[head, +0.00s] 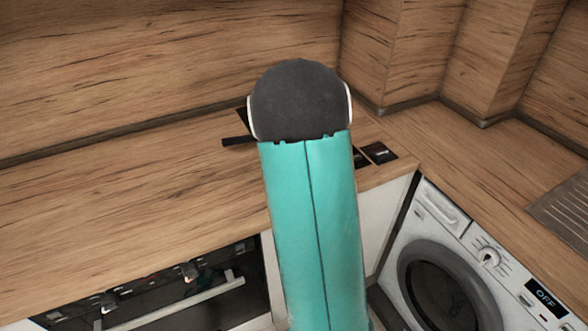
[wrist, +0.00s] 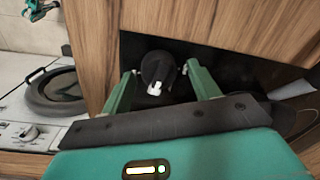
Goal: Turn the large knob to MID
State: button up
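The black knob (wrist: 157,70), with a white pointer mark on its lower part, stands on a dark panel in the wrist view. My gripper (wrist: 161,67) is open, with one green finger on each side of the knob. Gaps show between the fingers and the knob, so it appears ungrasped. No MID label can be read. In the head view my teal arm hides the gripper and this knob; only parts of a dark panel (head: 379,153) show beside the arm on the wooden counter.
A white washing machine (head: 437,222) stands at right, with a small dial (head: 488,257) and a display (head: 545,298) reading OFF. An oven (head: 170,297) with knobs and a handle is at lower left. Wooden splashback walls (head: 200,60) rise behind the counter. The left counter is clear.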

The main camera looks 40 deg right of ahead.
notch_tip(320, 180, up, 14)
jog(key=shift+s, duration=0.4)
dwell(0.3)
jog(key=shift+f, duration=0.15)
jog(key=s+a+r+n+t, duration=0.1)
jog(key=s+a+r+n, duration=0.2)
jog(key=a, duration=0.6)
jog(key=s+a+r+n+t, duration=0.15)
jog(key=a+n, duration=0.25)
jog(key=a, duration=0.4)
jog(key=s+a+f+n+t, duration=0.1)
jog(key=s+a+n+t, duration=0.1)
jog(key=s+a+n, duration=0.7)
jog(key=s+a, duration=0.2)
jog(key=a, duration=0.3)
jog(key=shift+s+a+f+n, duration=0.2)
jog(key=shift+s+n, duration=0.1)
